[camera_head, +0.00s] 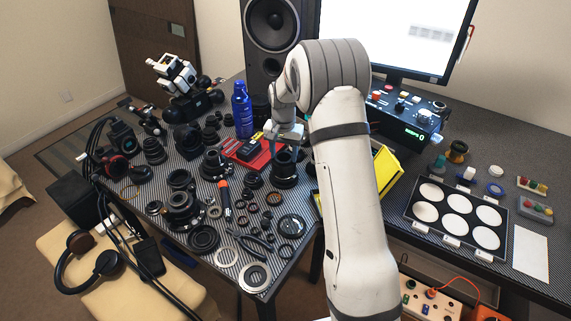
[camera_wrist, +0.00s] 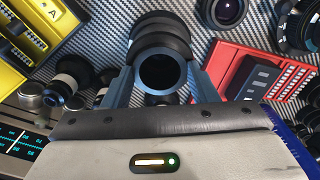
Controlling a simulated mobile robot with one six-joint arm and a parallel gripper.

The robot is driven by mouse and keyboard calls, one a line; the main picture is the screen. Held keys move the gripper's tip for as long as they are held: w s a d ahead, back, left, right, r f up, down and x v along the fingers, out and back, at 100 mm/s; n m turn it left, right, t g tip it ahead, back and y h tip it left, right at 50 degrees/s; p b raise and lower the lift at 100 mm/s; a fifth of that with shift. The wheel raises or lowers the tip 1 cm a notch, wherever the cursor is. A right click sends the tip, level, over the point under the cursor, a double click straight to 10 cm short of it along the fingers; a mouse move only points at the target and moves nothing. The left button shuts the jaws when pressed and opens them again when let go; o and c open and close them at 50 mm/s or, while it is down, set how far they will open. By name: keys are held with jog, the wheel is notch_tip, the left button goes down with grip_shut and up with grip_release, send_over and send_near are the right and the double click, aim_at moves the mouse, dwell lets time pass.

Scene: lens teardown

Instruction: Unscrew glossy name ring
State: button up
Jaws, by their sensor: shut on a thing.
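A black lens barrel (camera_head: 284,168) stands on the carbon-pattern table, beside the red tray. My gripper (camera_head: 287,137) is at its top end, coming from above. In the wrist view the same barrel (camera_wrist: 163,32) shows ribbed black sections. At its near end is a smooth, shiny dark ring (camera_wrist: 141,72) around a dark round opening, which I take to be the glossy name ring. The two fingers of my gripper (camera_wrist: 161,86) are closed on opposite sides of this ring. No lettering on it is legible, and the exact finger contact is partly hidden.
The red tray (camera_head: 240,161) with dark parts lies left of the barrel; a yellow bin (camera_head: 387,172) is on the right, partly behind my arm. A blue bottle (camera_head: 242,108) stands behind. Several loose rings and lens parts crowd the front. The white sheet (camera_head: 530,258) lies far right.

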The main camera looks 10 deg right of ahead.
jog(key=shift+r+p, duration=0.3)
jog(key=shift+r, duration=0.35)
notch_tip(320, 180, up, 4)
jog(key=shift+p, duration=1.2)
